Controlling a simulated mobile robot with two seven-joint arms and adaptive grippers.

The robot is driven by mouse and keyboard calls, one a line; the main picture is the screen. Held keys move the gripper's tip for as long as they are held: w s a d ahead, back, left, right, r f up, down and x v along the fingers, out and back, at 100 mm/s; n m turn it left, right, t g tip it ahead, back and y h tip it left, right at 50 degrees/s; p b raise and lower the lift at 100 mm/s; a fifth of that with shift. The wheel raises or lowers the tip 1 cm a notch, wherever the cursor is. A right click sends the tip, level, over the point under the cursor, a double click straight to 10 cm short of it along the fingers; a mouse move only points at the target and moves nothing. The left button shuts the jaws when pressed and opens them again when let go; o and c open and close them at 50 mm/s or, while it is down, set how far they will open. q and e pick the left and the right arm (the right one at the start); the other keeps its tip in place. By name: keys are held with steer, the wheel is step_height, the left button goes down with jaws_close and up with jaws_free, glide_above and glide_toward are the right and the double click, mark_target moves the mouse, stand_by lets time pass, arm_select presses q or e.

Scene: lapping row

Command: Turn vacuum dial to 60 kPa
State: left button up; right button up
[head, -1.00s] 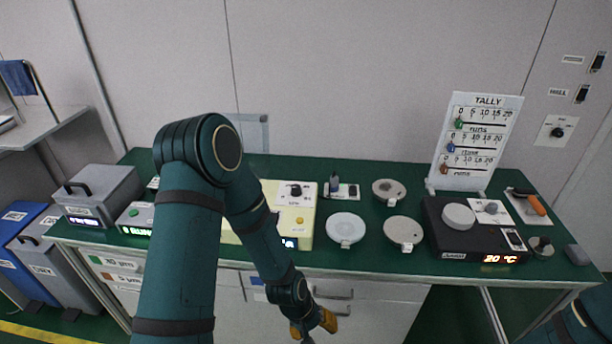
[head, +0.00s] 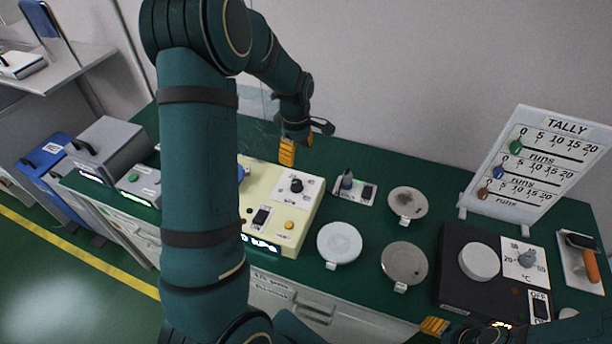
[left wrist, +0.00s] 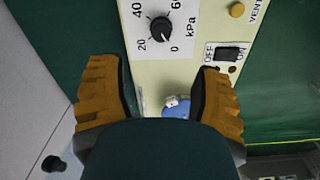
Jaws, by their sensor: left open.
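The vacuum dial (head: 297,185) is a black knob on a white scale plate, on the cream control box (head: 312,222). In the left wrist view the dial (left wrist: 160,28) shows beyond my fingertips, with marks 0, 20, 40, 60 and "kPa". Its pale pointer line seems to face the 0 side. My left gripper (head: 303,142) is open and empty, above and behind the box, apart from the dial. Its two orange-padded fingers spread wide in the left wrist view (left wrist: 158,75). Of my right gripper (head: 434,326), an orange pad shows at the bottom edge; its opening is hidden.
The box also bears an OFF/ON rocker (head: 262,217), a yellow VENT button (head: 289,225) and a blue part (left wrist: 178,107). To the right are a small switch plate (head: 353,188), round plates (head: 339,242), a black hot plate (head: 455,285) and the tally board (head: 540,165).

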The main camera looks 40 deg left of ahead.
mark_target(297, 182)
arm_select(q)
step_height(297, 182, down, 13)
steer(key=shift+s+f+b, duration=0.1)
steer(key=shift+f+b, duration=0.1)
steer(key=shift+b, duration=0.6)
jaws_close()
